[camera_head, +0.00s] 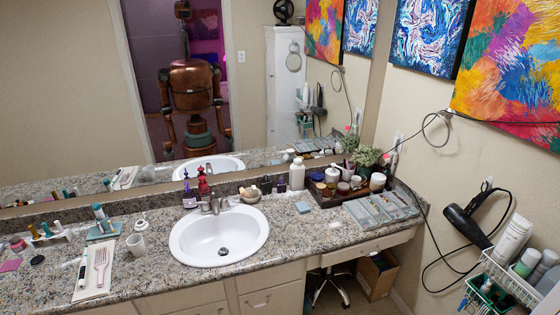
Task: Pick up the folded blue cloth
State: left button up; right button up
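A small folded light-blue cloth (302,207) lies flat on the granite counter, a little right of the white sink basin (219,262) and in front of a white pump bottle. Nothing covers it. Neither of my grippers shows directly in the head view, and no arm reaches over the counter. The mirror shows a copper-coloured robot figure with both arms hanging down; its hands are too small to tell open from shut.
Dark bottles and a white bottle (297,174) stand behind the cloth. A dark tray of jars (325,203) and a clear divided organizer (355,212) lie to its right. The faucet (214,204) is left. Bare granite (295,240) lies in front. A hair dryer (470,222) hangs right.

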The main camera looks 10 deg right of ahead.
aim_at(302, 206)
jog(key=i, duration=1.2)
jog(key=z, duration=1.7)
